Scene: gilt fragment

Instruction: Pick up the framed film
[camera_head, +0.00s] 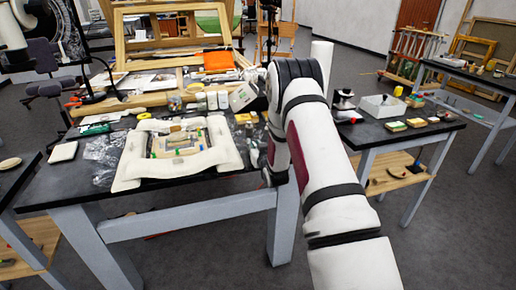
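A flat framed piece (178,143), which looks like the framed film, lies on the dark worktable (70,180) at the left. It has a pale border, a grey-tan middle and small green and yellow bits along its edges. Thick cream padding (128,165) surrounds it on the table. My white arm reaches up from the bottom right and bends at the table's right end, to the right of the padding. My gripper is not visible; the arm may hide it. I cannot tell whether it is open or shut.
Jars (211,100), an orange box (218,61) and wooden frames (172,30) crowd the table's back. Crumpled clear plastic (103,148) lies left of the padding. A second table (400,134) stands right of my arm. Grey floor (455,225) is open at right.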

